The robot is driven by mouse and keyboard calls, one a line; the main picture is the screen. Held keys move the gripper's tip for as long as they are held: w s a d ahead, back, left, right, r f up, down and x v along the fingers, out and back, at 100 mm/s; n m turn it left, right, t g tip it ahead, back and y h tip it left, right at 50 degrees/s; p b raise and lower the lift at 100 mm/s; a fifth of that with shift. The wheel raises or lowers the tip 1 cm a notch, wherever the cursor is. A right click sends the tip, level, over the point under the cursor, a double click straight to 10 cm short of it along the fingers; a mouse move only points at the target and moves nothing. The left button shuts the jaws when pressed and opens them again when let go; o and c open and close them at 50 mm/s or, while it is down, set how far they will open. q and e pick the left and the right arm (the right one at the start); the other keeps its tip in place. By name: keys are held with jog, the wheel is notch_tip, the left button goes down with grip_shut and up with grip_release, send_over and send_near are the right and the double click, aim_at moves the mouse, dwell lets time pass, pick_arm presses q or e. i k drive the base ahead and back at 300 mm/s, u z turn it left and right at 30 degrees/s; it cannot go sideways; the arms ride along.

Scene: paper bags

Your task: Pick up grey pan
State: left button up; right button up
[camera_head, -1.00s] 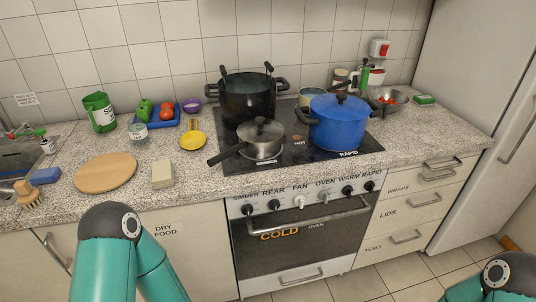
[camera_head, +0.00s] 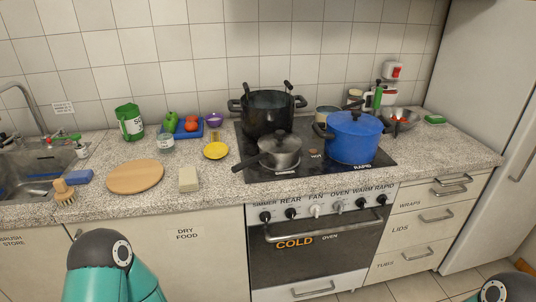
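The grey pan (camera_head: 284,155) is a small lidded saucepan on the front left of the black stovetop. Its lid has a dark knob, and its dark handle (camera_head: 250,163) points left towards the counter. It stands in front of a large black pot (camera_head: 270,115) and left of a blue lidded pot (camera_head: 352,138). Only upper parts of my teal arms show at the bottom left and bottom right. Both of my grippers are out of view, and nothing in view touches the pan.
Left of the stove, the counter holds a beige block (camera_head: 188,179), a round wooden board (camera_head: 135,177), a yellow dish (camera_head: 215,151), a blue tray (camera_head: 183,133) with vegetables and a glass jar (camera_head: 165,139). A sink (camera_head: 30,163) is far left. The oven front (camera_head: 310,250) is below the stovetop.

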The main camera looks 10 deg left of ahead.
aim_at(277, 162)
jog(key=i, duration=0.85)
jog(key=z, duration=0.05)
